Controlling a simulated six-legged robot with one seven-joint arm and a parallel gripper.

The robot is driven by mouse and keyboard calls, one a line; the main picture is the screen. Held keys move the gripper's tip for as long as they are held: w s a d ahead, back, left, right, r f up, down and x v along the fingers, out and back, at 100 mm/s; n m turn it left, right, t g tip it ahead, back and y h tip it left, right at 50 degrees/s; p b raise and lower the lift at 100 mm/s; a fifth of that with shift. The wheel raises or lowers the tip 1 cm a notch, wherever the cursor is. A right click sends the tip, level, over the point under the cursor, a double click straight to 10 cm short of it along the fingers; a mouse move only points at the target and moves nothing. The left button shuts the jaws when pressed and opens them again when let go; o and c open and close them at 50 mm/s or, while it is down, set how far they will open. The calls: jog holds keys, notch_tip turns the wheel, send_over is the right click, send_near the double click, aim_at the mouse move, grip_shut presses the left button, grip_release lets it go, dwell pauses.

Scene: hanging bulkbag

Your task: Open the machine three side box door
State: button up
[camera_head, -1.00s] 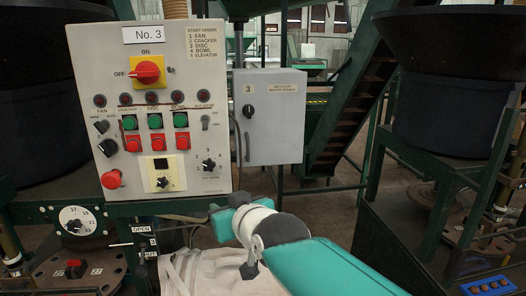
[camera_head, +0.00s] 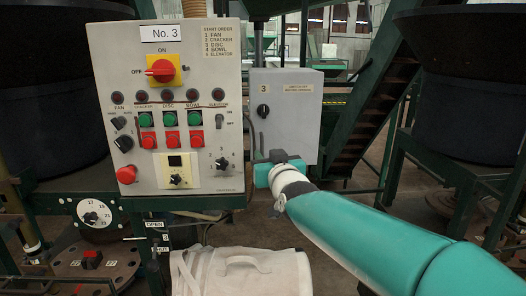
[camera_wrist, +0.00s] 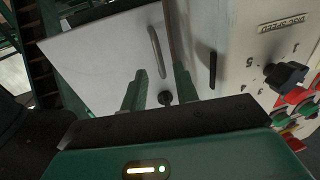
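The machine three side box (camera_head: 290,115) is a grey cabinet marked 3, right of the No. 3 control panel. Its door looks shut. A black knob (camera_head: 263,111) sits at the door's upper left, with the handle (camera_head: 262,141) below it. My gripper (camera_head: 276,156) is in front of the door's lower left, partly hiding it. In the wrist view, the picture is turned over and the door (camera_wrist: 100,65) fills the upper left. My gripper (camera_wrist: 161,70) has two green fingers, apart and empty. The long handle (camera_wrist: 156,50) shows beyond and between the fingertips. Contact cannot be told.
The No. 3 control panel (camera_head: 170,110), with switches and knobs, stands close left of the box. A white bulk bag (camera_head: 240,272) is below. Green stair framing (camera_head: 365,115) rises behind at right, beside a large dark drum (camera_head: 465,90).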

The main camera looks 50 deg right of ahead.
aim_at(262, 149)
jog(key=shift+x, duration=2.05)
grip_shut()
